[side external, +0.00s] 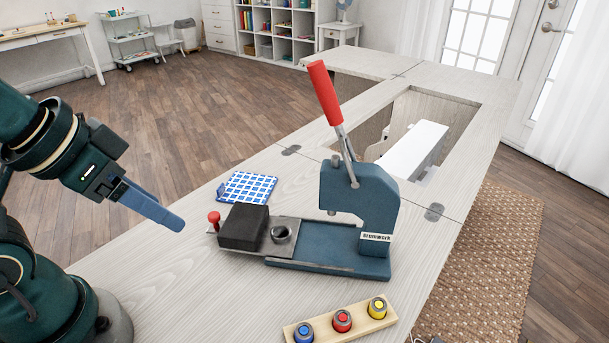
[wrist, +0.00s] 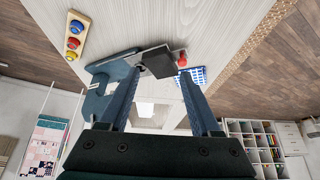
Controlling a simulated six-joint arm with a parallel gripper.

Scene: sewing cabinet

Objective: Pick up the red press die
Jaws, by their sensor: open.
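The red press die (side external: 342,319) stands in the middle slot of a small wooden rack, between a blue die (side external: 303,332) and a yellow die (side external: 377,307). In the wrist view the red die (wrist: 73,43) shows at the upper left, in the rack between the other two. My gripper (side external: 178,222) is at the left in the side view, above the tabletop and apart from the rack. In the wrist view its two fingers (wrist: 158,82) are spread, with nothing held between them. The rack lies well to one side of the fingers.
A blue hand press (side external: 345,225) with a red lever (side external: 325,92) stands mid-table, a black block (side external: 243,227) and red knob (side external: 214,217) on its left. A blue checked cloth (side external: 246,187) lies behind. The table has a cut-out (side external: 430,105) at the back.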

